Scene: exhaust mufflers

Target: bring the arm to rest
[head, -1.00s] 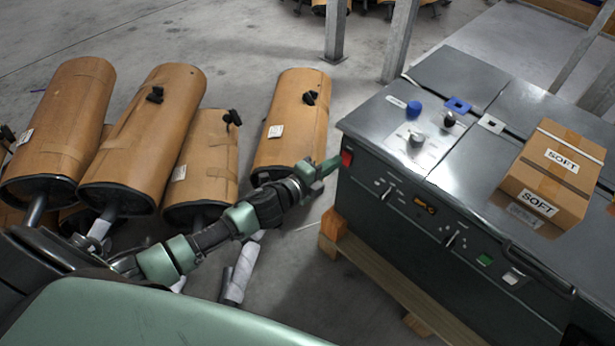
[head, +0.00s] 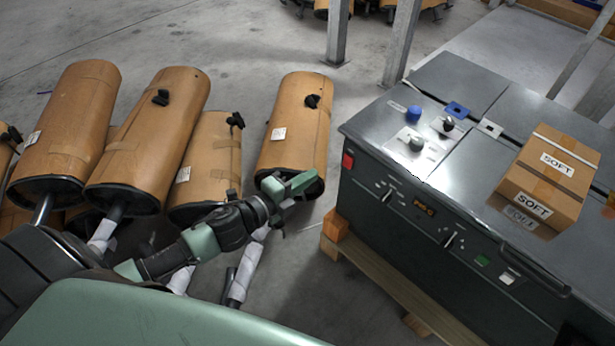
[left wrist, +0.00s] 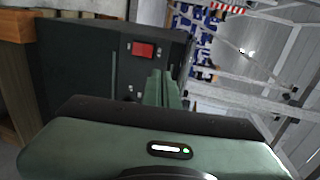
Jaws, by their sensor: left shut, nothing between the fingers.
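My left arm comes in from the left in the head view, and its gripper (head: 300,184) is in front of the lower end of a brown wrapped muffler (head: 293,125). The gripper is shut and empty. In the left wrist view its closed fingers (left wrist: 162,88) point toward the dark side of the machine cabinet (left wrist: 85,65) with a red switch (left wrist: 143,49). The gripper appears apart from the cabinet. My right gripper is not in view.
The dark cabinet (head: 370,205) stands on a wooden pallet (head: 385,280) at the right, with a SOFT carton (head: 548,178) and small knobs on top. Several wrapped mufflers (head: 150,140) stand at the left. Grey posts (head: 400,45) rise behind. Floor between mufflers and cabinet is clear.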

